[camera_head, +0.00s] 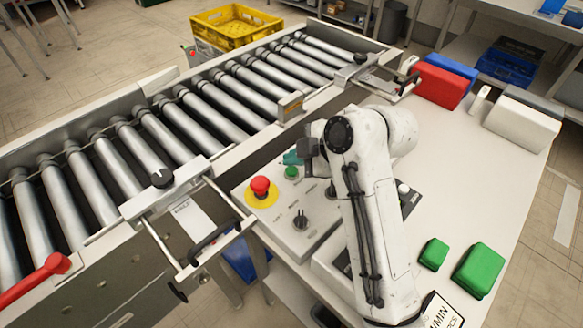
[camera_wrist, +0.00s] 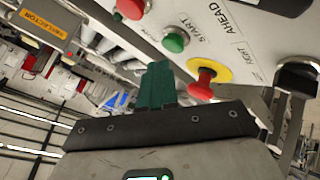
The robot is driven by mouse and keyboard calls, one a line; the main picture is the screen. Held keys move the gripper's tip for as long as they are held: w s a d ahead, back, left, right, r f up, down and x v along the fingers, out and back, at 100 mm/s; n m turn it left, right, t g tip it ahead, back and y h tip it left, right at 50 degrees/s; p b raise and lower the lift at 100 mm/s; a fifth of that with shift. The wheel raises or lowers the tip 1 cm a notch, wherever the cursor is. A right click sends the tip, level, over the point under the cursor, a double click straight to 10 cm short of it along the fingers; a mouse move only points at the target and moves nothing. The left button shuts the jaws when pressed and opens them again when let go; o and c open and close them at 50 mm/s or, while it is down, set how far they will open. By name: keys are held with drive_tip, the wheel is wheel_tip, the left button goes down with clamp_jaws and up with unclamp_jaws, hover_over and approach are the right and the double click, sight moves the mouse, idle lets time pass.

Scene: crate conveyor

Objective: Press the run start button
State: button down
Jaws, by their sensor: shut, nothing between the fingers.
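The green start button (camera_head: 291,172) sits on the grey control panel (camera_head: 272,225), behind a red mushroom button (camera_head: 260,187) on a yellow ring. In the wrist view the green button (camera_wrist: 175,40) is beside the word START, with the red mushroom button (camera_wrist: 201,88) to its lower right. My gripper (camera_head: 293,157) has teal fingers, shut and empty, close to the green button. In the wrist view my gripper (camera_wrist: 159,70) has its tips just below the green button in the picture; a small gap shows. My arm hides part of the panel.
A black selector knob (camera_head: 302,220) stands on the panel; a red button (camera_wrist: 130,8) is near START. The roller conveyor (camera_head: 215,103) runs alongside. Green boxes (camera_head: 478,270), a red box (camera_head: 441,86) and a white box (camera_head: 521,120) stand on the table. A yellow crate (camera_head: 236,27) is behind.

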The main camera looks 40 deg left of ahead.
sight(295, 172)
drive_tip(key=shift+f, duration=0.1)
drive_tip(key=shift+f, duration=0.3)
drive_tip(key=shift+f+b, duration=0.55)
drive_tip(key=shift+b, duration=0.05)
idle(0.8)
drive_tip(key=shift+r, duration=0.1)
drive_tip(key=shift+r+p, duration=0.65)
drive_tip(key=shift+r, duration=0.2)
drive_tip(key=shift+r, duration=0.1)
drive_tip(key=shift+r+p, duration=1.65)
drive_tip(key=shift+r, duration=0.75)
